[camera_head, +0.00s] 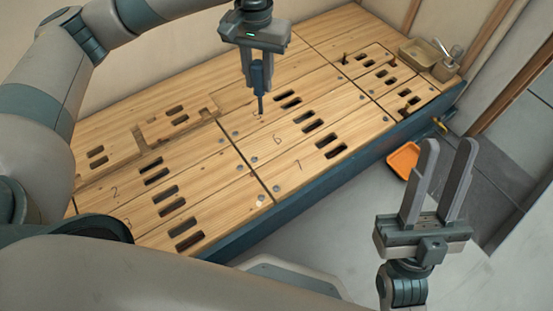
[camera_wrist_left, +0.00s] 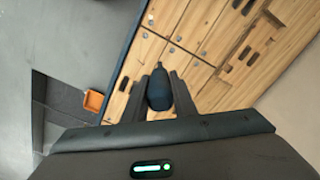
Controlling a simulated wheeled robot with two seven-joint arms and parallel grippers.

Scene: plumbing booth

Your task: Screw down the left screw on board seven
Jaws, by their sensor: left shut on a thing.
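Board seven (camera_head: 310,160) is a wooden plank with a "7" marking near the front edge of the deck in the head view. A small grey screw head (camera_head: 277,188) sits at its left end, beside a dark seam; its height is too small to tell. My left gripper (camera_head: 258,68) is shut on a dark blue screwdriver (camera_head: 258,82). The screwdriver points down, with its tip near the "5" marking, behind board seven. Its handle (camera_wrist_left: 159,90) shows between the fingers in the left wrist view. My right gripper (camera_head: 447,147) is open and empty, right of the deck's front edge.
The deck has several slotted planks and a blue front edge (camera_head: 240,232). A wooden box (camera_head: 418,53) and a dispenser-like item (camera_head: 448,64) stand at its far right end. An orange tray (camera_head: 403,160) lies on the floor. My left arm covers the lower left.

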